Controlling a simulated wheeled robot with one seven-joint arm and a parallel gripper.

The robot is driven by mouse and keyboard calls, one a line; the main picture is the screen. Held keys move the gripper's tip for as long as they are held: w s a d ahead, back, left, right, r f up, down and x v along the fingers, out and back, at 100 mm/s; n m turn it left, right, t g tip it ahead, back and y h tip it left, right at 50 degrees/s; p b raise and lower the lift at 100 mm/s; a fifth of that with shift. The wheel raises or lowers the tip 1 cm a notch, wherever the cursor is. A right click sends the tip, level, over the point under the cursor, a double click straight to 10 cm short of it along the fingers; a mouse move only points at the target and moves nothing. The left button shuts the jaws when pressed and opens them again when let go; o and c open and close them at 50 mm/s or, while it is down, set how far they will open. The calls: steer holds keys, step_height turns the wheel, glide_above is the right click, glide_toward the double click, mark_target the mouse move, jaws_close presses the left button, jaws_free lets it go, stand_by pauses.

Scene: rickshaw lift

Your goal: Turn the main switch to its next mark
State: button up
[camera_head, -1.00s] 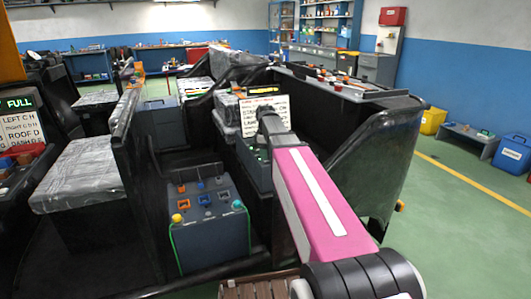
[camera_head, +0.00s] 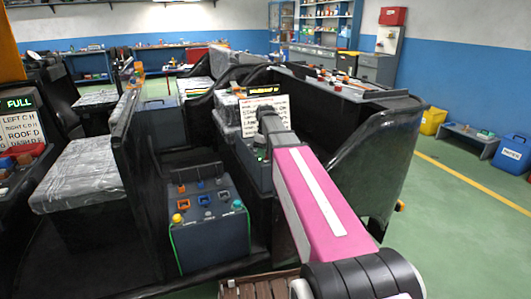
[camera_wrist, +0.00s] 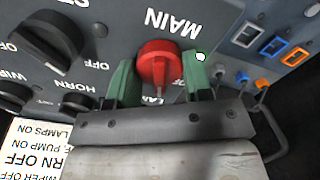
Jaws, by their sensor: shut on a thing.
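The main switch (camera_wrist: 160,62) is a red round knob on a grey panel, at the middle of the wrist view. The word MAIN shows upside down above it. My gripper (camera_wrist: 160,82) has its green fingers on either side of the knob and is shut on it. A label below the knob is partly covered by the gripper. A small white dot (camera_wrist: 200,57) shows at the right finger. The knob's pointer and the marks around it are not clear. In the head view the switch is hidden behind my pink arm.
Black knobs (camera_wrist: 48,38) marked OFF and HORN sit left on the panel. A white label card (camera_wrist: 38,150) lies below them. Blue and orange sockets (camera_wrist: 271,46) are at the right.

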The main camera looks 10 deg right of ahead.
steer(key=m, duration=0.6)
steer(key=shift+d+m, duration=0.1)
steer(key=shift+m, duration=0.2)
steer(key=m, duration=0.5)
steer(key=shift+m, duration=0.4)
steer(key=o, duration=0.9)
step_height(320, 180, up, 11)
steer(key=shift+f, duration=0.1)
